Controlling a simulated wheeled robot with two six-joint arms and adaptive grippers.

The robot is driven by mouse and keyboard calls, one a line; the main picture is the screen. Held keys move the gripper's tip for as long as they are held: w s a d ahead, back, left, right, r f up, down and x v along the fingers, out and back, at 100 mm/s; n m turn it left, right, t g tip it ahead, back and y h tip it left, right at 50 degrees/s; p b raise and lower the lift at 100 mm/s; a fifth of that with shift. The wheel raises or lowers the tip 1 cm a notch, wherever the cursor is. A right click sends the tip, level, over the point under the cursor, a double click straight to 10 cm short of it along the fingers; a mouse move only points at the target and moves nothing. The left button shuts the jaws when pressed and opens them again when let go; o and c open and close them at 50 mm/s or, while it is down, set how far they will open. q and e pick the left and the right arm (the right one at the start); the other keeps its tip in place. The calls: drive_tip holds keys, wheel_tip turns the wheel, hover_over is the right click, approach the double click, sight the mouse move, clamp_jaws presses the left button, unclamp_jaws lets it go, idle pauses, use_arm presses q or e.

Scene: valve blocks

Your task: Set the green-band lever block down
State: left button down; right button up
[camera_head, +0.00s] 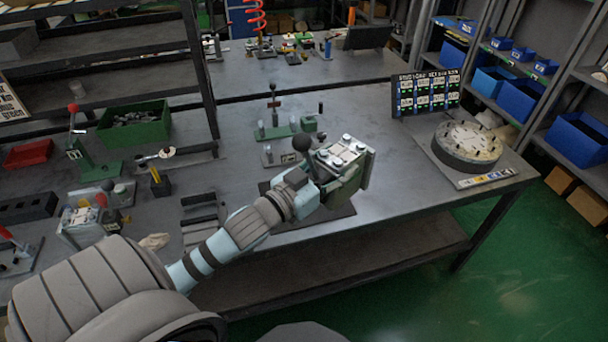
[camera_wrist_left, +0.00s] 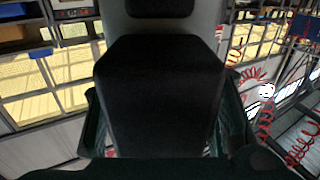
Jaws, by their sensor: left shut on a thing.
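A lever block (camera_head: 343,152) is held at the end of my left arm in the head view. It has a pale top with several round light caps, a grey side plate and a dark ball-knobbed lever (camera_head: 302,144) that appears to belong to it. I cannot make out its green band clearly. My left gripper (camera_head: 340,183), with greenish fingers, is shut on the block. The block appears raised and tilted over a dark mat (camera_head: 335,213) on the table, but the gap below is hidden. In the wrist view a large dark shape (camera_wrist_left: 160,95) fills the middle and hides the grip.
The grey table (camera_head: 400,193) is clear to the right of the block. A round dial fixture (camera_head: 467,143) and a label board (camera_head: 428,93) stand farther right. Another lever fixture (camera_head: 275,128) stands behind. A green bin (camera_head: 135,124) and several fixtures crowd the left.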

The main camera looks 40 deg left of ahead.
use_arm(q)
drive_tip(key=w+a+f+n+g+y+b, duration=0.1)
drive_tip(key=w+a+n+y+b, duration=0.25)
drive_tip(key=w+a+y, duration=0.35)
drive_tip(key=w+a+n+g+y+b, duration=0.25)
drive_tip(key=a+n+y, duration=0.25)
drive_tip(key=a, duration=0.3)
wheel_tip(320, 180, down, 20)
drive_tip(key=b, duration=1.8)
drive_tip(key=shift+b, duration=0.35)
drive_tip(key=c, duration=1.1)
unclamp_jaws()
drive_tip(key=shift+w+a+f+m+t, duration=0.1)
drive_tip(key=shift+f+m+t, duration=0.05)
drive_tip(key=shift+m+t, duration=0.1)
drive_tip(key=o, duration=0.4)
use_arm(e)
wheel_tip(320, 180, down, 26)
drive_tip(key=w+d, duration=0.1)
drive_tip(key=w, duration=0.1)
drive_tip(key=shift+w+r, duration=0.2)
